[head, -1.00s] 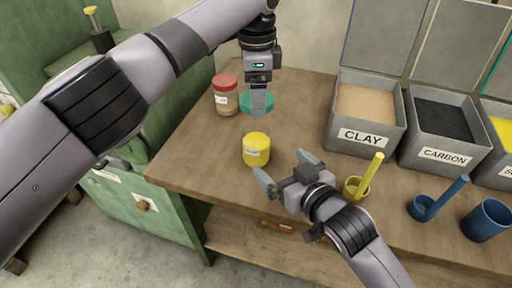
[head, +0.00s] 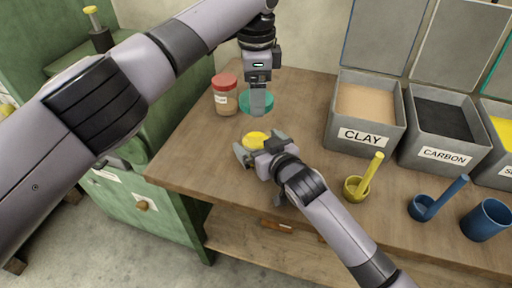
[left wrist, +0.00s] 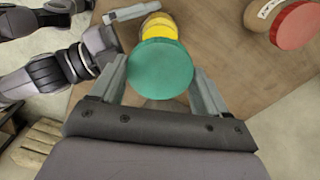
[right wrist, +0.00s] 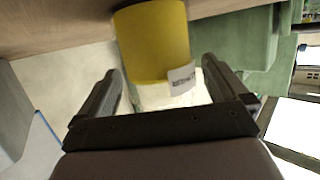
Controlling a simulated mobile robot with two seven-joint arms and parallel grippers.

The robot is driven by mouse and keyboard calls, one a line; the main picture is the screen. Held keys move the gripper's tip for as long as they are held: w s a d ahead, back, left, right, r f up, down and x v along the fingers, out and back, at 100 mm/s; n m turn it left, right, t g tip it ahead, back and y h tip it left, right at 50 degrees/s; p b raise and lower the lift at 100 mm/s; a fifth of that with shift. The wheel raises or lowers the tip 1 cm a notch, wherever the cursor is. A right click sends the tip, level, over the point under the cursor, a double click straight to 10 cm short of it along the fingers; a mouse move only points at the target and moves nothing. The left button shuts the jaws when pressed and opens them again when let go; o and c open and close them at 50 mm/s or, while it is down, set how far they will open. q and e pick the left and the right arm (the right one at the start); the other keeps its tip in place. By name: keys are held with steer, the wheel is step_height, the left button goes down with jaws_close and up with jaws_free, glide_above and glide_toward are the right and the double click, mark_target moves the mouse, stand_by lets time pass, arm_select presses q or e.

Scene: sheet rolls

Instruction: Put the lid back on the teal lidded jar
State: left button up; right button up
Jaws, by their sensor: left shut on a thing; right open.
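The teal lid (head: 262,105) is held between the fingers of my left gripper (head: 258,110), above the table; it also fills the middle of the left wrist view (left wrist: 160,68). The open jar with yellow contents (head: 255,138) stands upright on the table, nearer the front than the lid appears. My right gripper (head: 259,148) is open, with its fingers on either side of the jar. In the right wrist view the jar (right wrist: 152,42) and its white label show between and beyond the fingertips. Whether the fingers touch it, I cannot tell.
A red-lidded jar (head: 225,98) stands to the left of the lid. A clay bin (head: 365,140) and a carbon bin (head: 445,155) stand at the right. A yellow scoop (head: 357,187), a blue scoop (head: 425,207) and a blue cup (head: 486,220) are near the front edge.

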steer(key=shift+w, duration=0.1)
steer(key=c, duration=1.4)
arm_select(q)
glide_above(256, 128)
steer(key=shift+f, duration=2.5)
steer(key=shift+f, duration=0.15)
steer(key=shift+f, duration=0.75)
steer(key=shift+f, duration=0.6)
